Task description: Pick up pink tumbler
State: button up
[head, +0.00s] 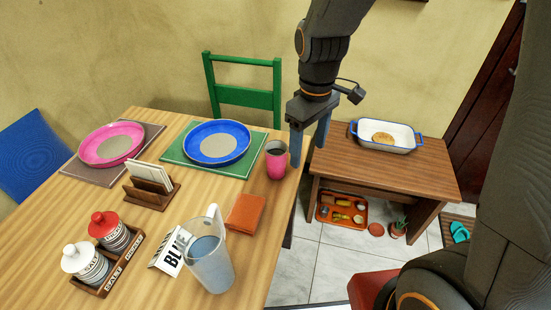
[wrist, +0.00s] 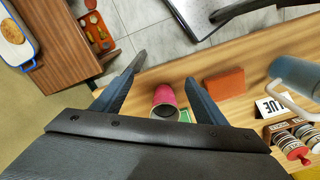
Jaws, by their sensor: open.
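The pink tumbler (head: 276,160) stands upright on the wooden table near its right edge, just right of the green placemat. In the wrist view the pink tumbler (wrist: 164,101) shows between the two fingers, with its dark opening towards me. My gripper (head: 308,148) is open and empty. In the head view its fingers hang just to the right of the tumbler, near the table edge. In the wrist view my gripper (wrist: 162,72) has one finger on each side of the tumbler, with gaps; I cannot tell how far its tips reach down beside it.
A blue plate (head: 217,143) lies left of the tumbler, and an orange napkin (head: 246,212) lies nearer. A clear pitcher (head: 209,263) stands towards the front. A small brown table (head: 375,174) with a baking dish (head: 404,146) stands right. A green chair (head: 243,97) is behind.

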aim_at(276, 161)
jog(key=w+a+f+n, duration=0.2)
jog(key=w+a+n, duration=0.3)
jog(key=a+n, duration=0.15)
jog(key=shift+m, duration=0.35)
jog(key=shift+a+f+p, duration=0.25)
jog(key=shift+f+p, duration=0.05)
jog(key=shift+f, duration=1.65)
jog(key=shift+a+f+p, duration=0.2)
jog(key=shift+f+p, duration=0.1)
jog(key=shift+f, duration=1.6)
jog(key=shift+c, duration=0.2)
jog(key=c, duration=1)
